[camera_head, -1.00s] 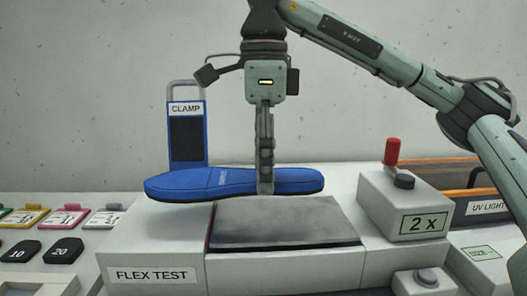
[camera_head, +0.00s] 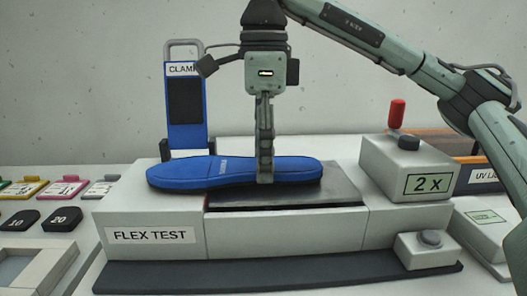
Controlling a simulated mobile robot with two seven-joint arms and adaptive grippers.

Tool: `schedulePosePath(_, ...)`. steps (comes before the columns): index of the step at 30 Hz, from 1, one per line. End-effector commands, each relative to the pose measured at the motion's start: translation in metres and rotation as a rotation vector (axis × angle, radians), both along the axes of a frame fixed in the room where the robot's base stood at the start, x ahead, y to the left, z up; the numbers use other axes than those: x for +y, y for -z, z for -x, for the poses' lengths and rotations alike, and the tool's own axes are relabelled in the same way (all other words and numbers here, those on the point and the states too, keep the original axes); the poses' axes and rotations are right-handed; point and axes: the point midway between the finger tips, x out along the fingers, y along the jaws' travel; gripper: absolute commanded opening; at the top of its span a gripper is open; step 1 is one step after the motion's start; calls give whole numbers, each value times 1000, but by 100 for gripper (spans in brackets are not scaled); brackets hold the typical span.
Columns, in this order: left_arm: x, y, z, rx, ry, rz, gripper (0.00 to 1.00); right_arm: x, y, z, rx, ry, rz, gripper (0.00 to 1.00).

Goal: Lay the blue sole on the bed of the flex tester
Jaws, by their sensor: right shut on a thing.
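The blue sole (camera_head: 195,173) lies level, lengthwise left to right, at the flex tester (camera_head: 280,232). My right gripper (camera_head: 265,172) points straight down and is shut on the blue sole right of its middle. The sole is over the dark metal bed (camera_head: 325,192) and reaches left past it over the white housing. It looks very low, at or just above the surface; I cannot tell whether it touches. The blue clamp (camera_head: 184,110) stands raised behind the sole's left part. My left gripper is not in view.
A grey box marked 2 x (camera_head: 405,170) with a red-handled lever (camera_head: 397,113) stands right of the bed. A button box (camera_head: 428,250) is at front right. Black weights (camera_head: 62,220) and coloured tags (camera_head: 65,188) lie at left. A dark strip (camera_head: 280,273) runs along the front.

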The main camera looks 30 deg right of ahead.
Motion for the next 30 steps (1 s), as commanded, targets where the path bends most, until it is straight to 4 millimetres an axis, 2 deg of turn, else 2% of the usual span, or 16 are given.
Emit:
schedulePosePath(14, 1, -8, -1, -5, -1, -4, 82, 0, 4, 0, 0, 0, -1, 19)
schedulePosePath(15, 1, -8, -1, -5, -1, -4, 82, 0, 4, 0, 0, 0, -1, 61)
schedulePosePath(18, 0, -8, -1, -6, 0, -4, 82, 0, 4, 0, 0, 0, 0, 73)
schedulePosePath(20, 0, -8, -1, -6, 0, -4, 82, 0, 4, 0, 0, 0, 0, 80)
schedulePosePath(30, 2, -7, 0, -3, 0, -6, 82, 0, 2, 0, -1, 0, 0, 80)
